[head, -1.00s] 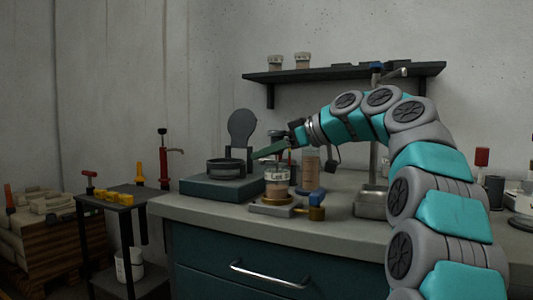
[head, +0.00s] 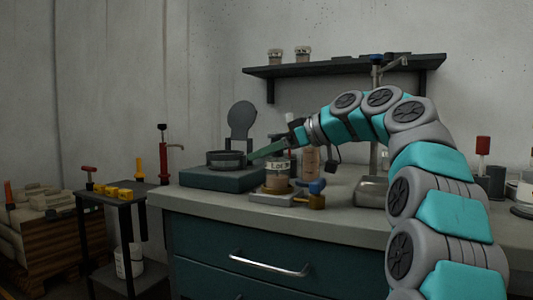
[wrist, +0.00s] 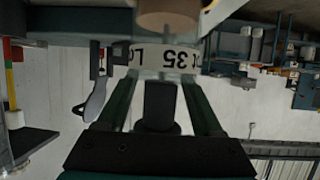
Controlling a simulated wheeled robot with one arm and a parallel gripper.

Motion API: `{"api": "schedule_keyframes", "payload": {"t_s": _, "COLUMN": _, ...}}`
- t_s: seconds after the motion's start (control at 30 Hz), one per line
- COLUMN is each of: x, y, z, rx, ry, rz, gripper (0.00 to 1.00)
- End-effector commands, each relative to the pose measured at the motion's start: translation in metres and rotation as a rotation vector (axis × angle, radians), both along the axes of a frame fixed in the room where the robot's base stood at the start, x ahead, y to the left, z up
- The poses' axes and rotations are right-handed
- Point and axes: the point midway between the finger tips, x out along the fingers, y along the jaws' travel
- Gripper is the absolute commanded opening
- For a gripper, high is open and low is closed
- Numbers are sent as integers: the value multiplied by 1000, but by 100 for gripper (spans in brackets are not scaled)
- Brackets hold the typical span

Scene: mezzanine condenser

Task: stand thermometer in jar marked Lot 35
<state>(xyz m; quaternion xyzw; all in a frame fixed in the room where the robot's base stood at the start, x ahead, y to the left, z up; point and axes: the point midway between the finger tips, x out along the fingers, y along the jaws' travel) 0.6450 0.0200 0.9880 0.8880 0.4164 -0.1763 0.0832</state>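The jar marked Lot 35 (head: 277,176) stands upright on a small base on the counter, with brownish contents and a white label. In the wrist view its label (wrist: 165,57) appears upside down beyond the fingertips. My gripper (head: 262,152) reaches in from the right, with its green fingers by the jar's top in the head view. In the wrist view my gripper's fingers (wrist: 160,82) are apart. A dark block (wrist: 158,108) shows between them, touching neither; I cannot tell what it is. I cannot make out the thermometer with certainty.
A teal device with a dark round dish (head: 226,159) and raised disc stands left of the jar. A blue-and-brass fitting (head: 317,194) is close at its right. A taller jar (head: 310,163) stands behind. The counter's front strip is clear.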

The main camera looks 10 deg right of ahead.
Motion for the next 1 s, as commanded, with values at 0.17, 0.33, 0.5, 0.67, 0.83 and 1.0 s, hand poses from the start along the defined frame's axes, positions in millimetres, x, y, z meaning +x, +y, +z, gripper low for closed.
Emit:
{"api": "schedule_keyframes", "payload": {"t_s": 0.17, "x": 0, "y": 0, "z": 0, "rx": 0, "ry": 0, "rz": 0, "gripper": 71}}
{"api": "schedule_keyframes", "payload": {"t_s": 0.33, "x": -1, "y": -2, "z": 1, "rx": 0, "ry": 0, "rz": 0, "gripper": 71}}
{"api": "schedule_keyframes", "payload": {"t_s": 0.5, "x": -9, "y": -12, "z": 7, "rx": 2, "ry": -3, "rz": -2, "gripper": 71}}
{"api": "schedule_keyframes", "payload": {"t_s": 0.67, "x": -24, "y": -29, "z": 17, "rx": 1, "ry": -2, "rz": -1, "gripper": 71}}
{"api": "schedule_keyframes", "payload": {"t_s": 0.83, "x": -39, "y": -48, "z": 27, "rx": 0, "ry": -1, "rz": 0, "gripper": 71}}
{"api": "schedule_keyframes", "payload": {"t_s": 1.0, "x": -46, "y": -56, "z": 30, "rx": 1, "ry": -1, "rz": -1, "gripper": 71}}
